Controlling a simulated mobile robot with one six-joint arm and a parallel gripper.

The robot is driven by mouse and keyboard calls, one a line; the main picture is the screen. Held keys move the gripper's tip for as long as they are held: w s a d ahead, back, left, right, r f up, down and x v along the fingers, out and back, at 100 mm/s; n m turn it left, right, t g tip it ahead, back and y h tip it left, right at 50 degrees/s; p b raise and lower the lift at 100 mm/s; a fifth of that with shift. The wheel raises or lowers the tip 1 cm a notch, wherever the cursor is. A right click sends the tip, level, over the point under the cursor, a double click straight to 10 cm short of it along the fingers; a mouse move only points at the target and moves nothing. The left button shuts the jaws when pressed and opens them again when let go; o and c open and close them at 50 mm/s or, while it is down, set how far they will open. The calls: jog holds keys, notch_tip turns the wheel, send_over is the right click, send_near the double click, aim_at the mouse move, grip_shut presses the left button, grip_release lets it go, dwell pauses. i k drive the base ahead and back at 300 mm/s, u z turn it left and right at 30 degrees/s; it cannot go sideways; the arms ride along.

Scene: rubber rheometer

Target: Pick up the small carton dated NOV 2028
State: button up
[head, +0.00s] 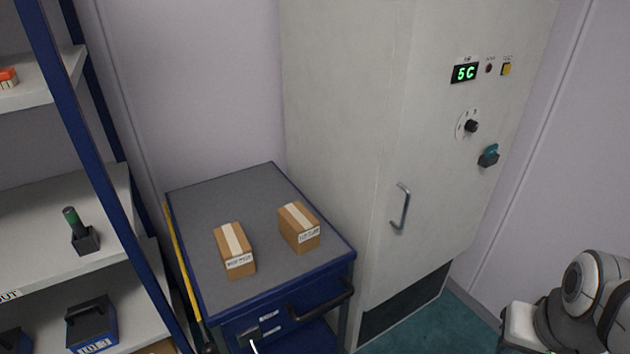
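Two small brown cartons with pale tape strips stand on the grey top of a blue cabinet. The left carton (234,250) is a little nearer the front edge. The right carton (299,227) stands to its right, with a gap between them. Each has a white label on its front face, and the print is too small to read, so I cannot tell which is dated NOV 2028. Part of my arm shows at the lower right, apart from the cartons. My gripper is not in view.
The blue cabinet's grey top (220,200) is clear around the cartons. A tall pale cabinet (380,130) with a handle and a green 5C display stands at right.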

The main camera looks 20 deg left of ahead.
aim_at(234, 249)
jog(key=u, duration=0.65)
jog(key=i, duration=1)
jog(key=u, duration=0.8)
